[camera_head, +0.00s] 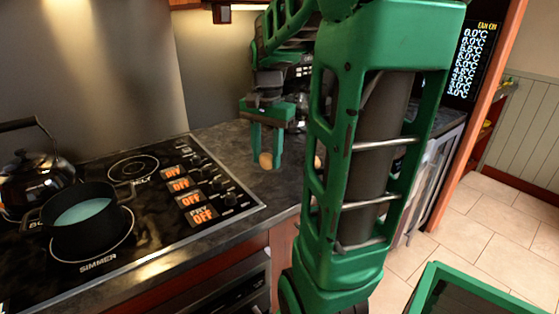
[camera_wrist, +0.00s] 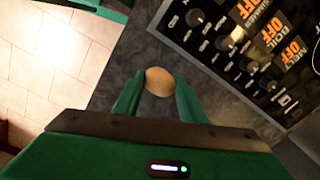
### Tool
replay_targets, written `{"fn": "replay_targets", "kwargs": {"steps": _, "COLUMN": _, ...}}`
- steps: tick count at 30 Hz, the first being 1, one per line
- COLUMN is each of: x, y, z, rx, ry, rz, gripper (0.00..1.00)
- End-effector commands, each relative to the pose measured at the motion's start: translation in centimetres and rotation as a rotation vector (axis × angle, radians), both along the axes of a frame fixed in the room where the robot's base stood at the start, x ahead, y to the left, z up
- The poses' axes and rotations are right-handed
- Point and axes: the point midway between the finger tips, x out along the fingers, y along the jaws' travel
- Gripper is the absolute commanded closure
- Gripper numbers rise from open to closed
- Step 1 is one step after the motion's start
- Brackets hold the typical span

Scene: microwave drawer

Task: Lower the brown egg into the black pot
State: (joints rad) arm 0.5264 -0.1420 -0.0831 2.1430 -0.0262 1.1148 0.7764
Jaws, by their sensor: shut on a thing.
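The brown egg (camera_head: 265,160) is between the fingertips of my gripper (camera_head: 266,157), just above or at the dark countertop right of the stove. In the wrist view the egg (camera_wrist: 159,82) sits between the two green fingers of my gripper (camera_wrist: 158,95), which are shut on it. I cannot tell whether the egg still touches the counter. The black pot (camera_head: 112,232) stands on the front left burner, with pale bluish liquid inside. It is left of my gripper, across the stove controls, and out of the wrist view.
A dark kettle (camera_head: 40,165) with a raised handle stands behind the pot. The stove (camera_head: 160,237) has several knobs and orange OFF displays on its right side. The dark counter (camera_head: 225,150) around the egg is mostly clear. Another small brownish object (camera_head: 317,162) shows partly behind my arm.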

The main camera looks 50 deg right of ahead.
Motion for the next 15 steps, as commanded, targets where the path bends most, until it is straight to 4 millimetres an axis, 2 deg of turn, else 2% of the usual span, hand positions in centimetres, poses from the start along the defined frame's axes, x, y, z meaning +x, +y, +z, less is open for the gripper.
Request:
{"fn": "replay_targets", "kwargs": {"steps": 1, "x": 0.2, "y": 1.1, "z": 0.7, "rx": -0.002, "ry": -0.004, "rz": 0.005, "gripper": 0.70}}
{"fn": "replay_targets", "kwargs": {"steps": 6, "x": 0.5, "y": 3.6, "z": 2.2, "rx": -0.001, "ry": -0.001, "rz": 0.003, "gripper": 0.70}}
{"fn": "replay_targets", "kwargs": {"steps": 15, "x": 1.1, "y": 6.1, "z": 3.5, "rx": 0.000, "ry": 0.000, "rz": 0.003, "gripper": 0.70}}
